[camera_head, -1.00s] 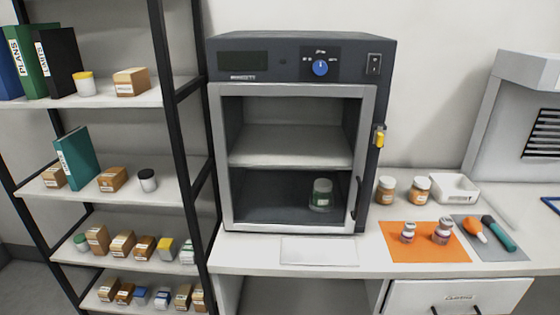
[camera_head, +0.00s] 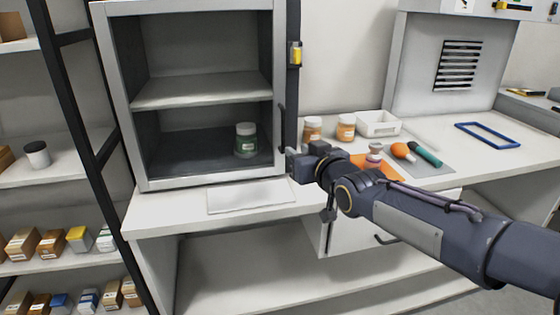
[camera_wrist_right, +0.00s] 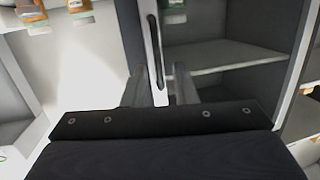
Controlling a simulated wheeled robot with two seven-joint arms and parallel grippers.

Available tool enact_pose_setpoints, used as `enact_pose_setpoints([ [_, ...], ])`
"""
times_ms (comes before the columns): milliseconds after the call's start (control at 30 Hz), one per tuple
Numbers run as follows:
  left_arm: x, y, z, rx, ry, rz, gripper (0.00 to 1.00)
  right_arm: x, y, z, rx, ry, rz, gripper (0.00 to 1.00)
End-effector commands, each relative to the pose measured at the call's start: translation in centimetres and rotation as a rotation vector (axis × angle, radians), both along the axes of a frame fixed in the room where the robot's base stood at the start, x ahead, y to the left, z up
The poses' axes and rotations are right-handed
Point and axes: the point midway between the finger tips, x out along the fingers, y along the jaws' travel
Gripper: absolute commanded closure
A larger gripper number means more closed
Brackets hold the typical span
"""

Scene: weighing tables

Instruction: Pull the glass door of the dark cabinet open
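The dark cabinet (camera_head: 139,38) stands on the white bench, partly cut off at the top of the head view. Its glass door, with a light grey frame (camera_head: 215,184), looks closed; shelves and a green jar (camera_head: 246,140) show through it. The dark upright handle (camera_head: 282,127) is on the door's right side; it also shows in the right wrist view (camera_wrist_right: 154,45). My right gripper (camera_head: 292,160) is just below and right of the handle. In the wrist view its fingers (camera_wrist_right: 160,88) are apart, with the door frame seen between them; contact cannot be told. My left gripper is out of view.
A yellow part (camera_head: 295,54) sits on the cabinet's right side. Jars (camera_head: 346,127), a white tray (camera_head: 378,123) and an orange mat (camera_head: 378,168) lie right of it. A white sheet (camera_head: 250,196) lies in front. A shelf rack (camera_head: 72,100) stands left.

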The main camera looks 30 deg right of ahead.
Motion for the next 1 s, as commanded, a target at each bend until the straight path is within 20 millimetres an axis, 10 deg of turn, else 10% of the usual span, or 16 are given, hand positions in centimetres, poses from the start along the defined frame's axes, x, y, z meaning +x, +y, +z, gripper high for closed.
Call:
enact_pose_setpoints([
  [100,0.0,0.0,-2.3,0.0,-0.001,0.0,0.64,2.3,-0.7,-0.3,-0.031,-0.108,0.005,0.74],
  [633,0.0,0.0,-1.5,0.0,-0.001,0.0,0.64,9.3,-1.0,0.8,-0.04,-0.148,0.01,0.74],
  [1000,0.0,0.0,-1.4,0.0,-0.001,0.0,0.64,10.5,-1.1,0.7,-0.041,-0.147,0.008,0.74],
])
